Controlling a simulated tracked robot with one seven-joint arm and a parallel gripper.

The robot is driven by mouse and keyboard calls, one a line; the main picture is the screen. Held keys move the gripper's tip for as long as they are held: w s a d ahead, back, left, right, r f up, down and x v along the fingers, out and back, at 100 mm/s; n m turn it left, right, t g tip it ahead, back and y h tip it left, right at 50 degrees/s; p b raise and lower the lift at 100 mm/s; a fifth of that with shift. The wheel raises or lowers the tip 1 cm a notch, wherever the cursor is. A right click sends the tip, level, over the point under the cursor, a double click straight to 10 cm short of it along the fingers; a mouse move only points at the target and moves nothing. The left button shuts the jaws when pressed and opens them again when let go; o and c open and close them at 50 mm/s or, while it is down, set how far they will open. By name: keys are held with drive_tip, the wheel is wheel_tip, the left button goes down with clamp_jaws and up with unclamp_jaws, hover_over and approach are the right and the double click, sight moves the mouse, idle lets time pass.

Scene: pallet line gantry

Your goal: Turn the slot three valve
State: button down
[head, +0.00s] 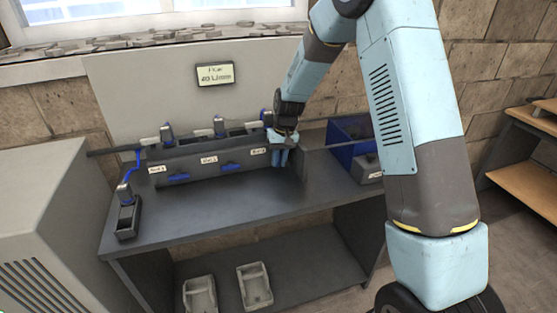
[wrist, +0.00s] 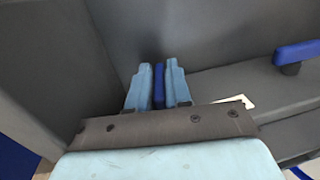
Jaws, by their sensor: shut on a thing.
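A long dark valve block (head: 200,179) stands on the workbench with three small white labels on its front, too small to read surely. Blue lever handles sit at the left label (head: 179,177) and the middle label (head: 230,168). My gripper (head: 281,157) is at the block's right end, beside the right label (head: 258,151), and hides the handle there. In the wrist view its fingers (wrist: 157,88) are shut on a blue handle (wrist: 158,84), which stands upright between them. A neighbouring blue handle (wrist: 297,52) lies nearly level at the right of that view.
A sign (head: 214,74) on the back panel appears to read 20 L/min. A blue bin (head: 345,150) stands right of the block. A dark box with a blue-handled fitting (head: 127,215) is at the bench's left. Grey trays (head: 254,287) lie on the lower shelf. The bench front is clear.

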drive_tip(key=y, duration=0.1)
drive_tip(key=g+y, duration=0.1)
drive_tip(key=y, duration=0.2)
drive_tip(key=shift+w+d+f, duration=0.1)
drive_tip(key=shift+d, duration=0.15)
drive_tip(key=shift+f+g+y, duration=0.1)
drive_tip(key=shift+g+y, duration=0.35)
drive_tip(key=shift+y, duration=0.95)
drive_tip(key=shift+g+y, duration=0.45)
drive_tip(key=shift+y, duration=0.95)
drive_tip(key=shift+d, duration=0.1)
drive_tip(key=c, duration=1.1)
unclamp_jaws()
